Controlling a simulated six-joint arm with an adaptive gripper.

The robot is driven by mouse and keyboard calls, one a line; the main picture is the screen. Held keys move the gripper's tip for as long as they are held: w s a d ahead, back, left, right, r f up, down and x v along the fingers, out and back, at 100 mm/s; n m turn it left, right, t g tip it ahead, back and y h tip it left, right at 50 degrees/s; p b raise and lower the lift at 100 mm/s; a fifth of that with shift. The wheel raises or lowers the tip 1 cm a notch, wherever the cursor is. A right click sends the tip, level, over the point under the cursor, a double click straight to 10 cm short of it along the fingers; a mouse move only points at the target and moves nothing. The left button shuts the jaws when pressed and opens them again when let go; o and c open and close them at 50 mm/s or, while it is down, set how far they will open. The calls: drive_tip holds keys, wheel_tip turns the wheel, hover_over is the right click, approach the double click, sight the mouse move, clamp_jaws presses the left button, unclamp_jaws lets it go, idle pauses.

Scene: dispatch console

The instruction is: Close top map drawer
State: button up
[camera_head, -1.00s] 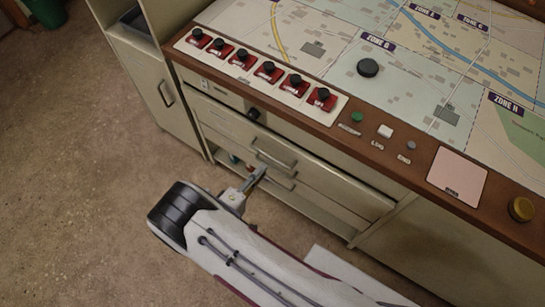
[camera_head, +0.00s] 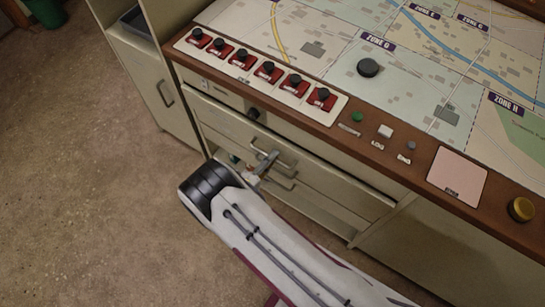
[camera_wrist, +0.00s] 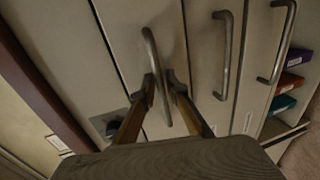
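The top map drawer (camera_head: 325,171) is in the cabinet front under the map console. In the head view I cannot tell how far out it stands. Its grey bar handle (camera_wrist: 152,55) is the leftmost in the wrist view. My gripper (camera_wrist: 160,85) has one finger on each side of this handle, with the fingertips close together. I cannot tell whether they press on the bar. In the head view my gripper (camera_head: 264,164) is at the drawer fronts, partly hidden by my wrist.
Further drawer handles (camera_wrist: 223,55) (camera_wrist: 280,45) lie beside the first in the wrist view. An open shelf holds coloured binders (camera_wrist: 280,103). A dark round knob (camera_head: 253,113) sits above the drawers. The map desktop's brown edge (camera_head: 300,112) overhangs.

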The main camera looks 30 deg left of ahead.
sight(279, 150)
drive_tip(key=shift+w, duration=0.3)
clamp_jaws()
drive_tip(key=shift+w, duration=0.1)
drive_tip(key=shift+r+x, duration=0.25)
drive_tip(key=shift+x, duration=0.9)
drive_tip(key=shift+w, duration=0.1)
